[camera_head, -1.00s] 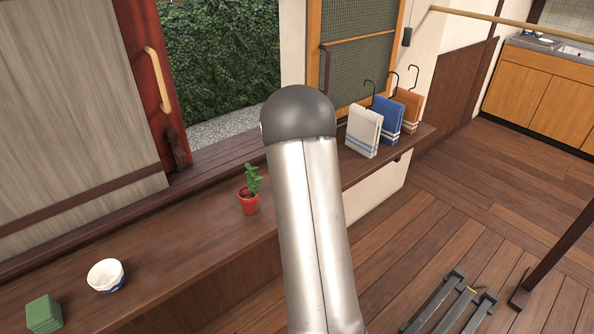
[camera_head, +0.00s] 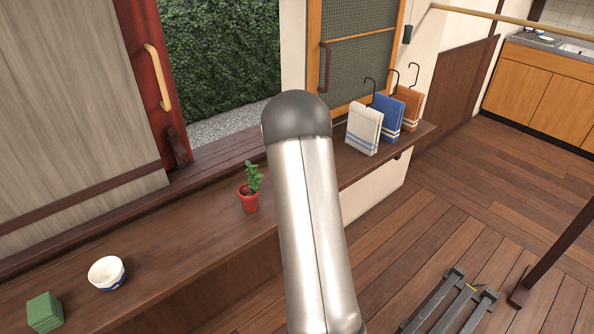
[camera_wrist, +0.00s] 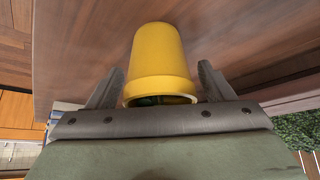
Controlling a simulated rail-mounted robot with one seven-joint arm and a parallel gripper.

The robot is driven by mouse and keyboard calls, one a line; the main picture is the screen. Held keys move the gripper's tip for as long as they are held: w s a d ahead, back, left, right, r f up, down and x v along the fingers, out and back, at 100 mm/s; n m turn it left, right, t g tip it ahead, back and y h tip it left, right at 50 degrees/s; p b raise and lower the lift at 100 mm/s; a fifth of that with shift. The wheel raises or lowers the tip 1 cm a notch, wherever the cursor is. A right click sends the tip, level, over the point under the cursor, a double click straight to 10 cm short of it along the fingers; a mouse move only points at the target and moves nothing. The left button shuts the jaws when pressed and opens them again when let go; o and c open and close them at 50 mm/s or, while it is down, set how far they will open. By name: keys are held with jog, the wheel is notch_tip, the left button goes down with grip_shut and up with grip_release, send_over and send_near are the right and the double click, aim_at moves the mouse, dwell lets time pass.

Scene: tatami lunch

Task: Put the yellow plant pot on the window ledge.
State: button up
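The yellow plant pot (camera_wrist: 160,60) is in the middle of the wrist view, between the two fingers of my gripper (camera_wrist: 160,82). Its rim lies toward the gripper and its base points away. A little dark green shows inside the rim. The fingers stand close on both sides of the rim; whether they press on it is unclear. In the head view my arm hides the pot and gripper. The dark wooden window ledge (camera_head: 190,234) runs along the window in the head view. Brown wood fills the background behind the pot; the distance between them is unclear.
White (camera_head: 364,129), blue (camera_head: 387,118) and orange (camera_head: 408,106) cloths stand at the right end. Ledge between bowl and red pot is clear.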

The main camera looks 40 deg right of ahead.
jog(key=shift+r+p, duration=0.3)
jog(key=b+v, duration=0.1)
jog(key=v, duration=1)
jog(key=shift+s+a+r, duration=0.15)
jog(key=shift+r, duration=0.15)
jog(key=s+a+f+n+g+y+b, duration=0.1)
jog(key=s+a+b, duration=0.1)
jog(key=s+a, duration=0.35)
jog(key=s+a+f+n+y+b, duration=0.1)
jog(key=s+a+f+n, duration=0.1)
jog(key=a, duration=0.6)
jog(key=s+a+f+n+g+y+b, duration=0.1)
jog(key=s+a+b, duration=0.1)
jog(key=s+a, duration=0.35)
jog(key=s+a+f+n+g+b, duration=0.1)
jog(key=s+a+f+n, duration=0.1)
jog(key=s+a, duration=0.4)
jog(key=s+a+f+n+g+y+b, duration=0.1)
jog(key=s+a+f+n+g+b, duration=0.1)
jog(key=s+a, duration=0.5)
jog(key=s+f, duration=0.1)
jog(key=s, duration=0.1)
jog(key=shift+s+n+y, duration=0.3)
jog(key=shift+s, duration=0.1)
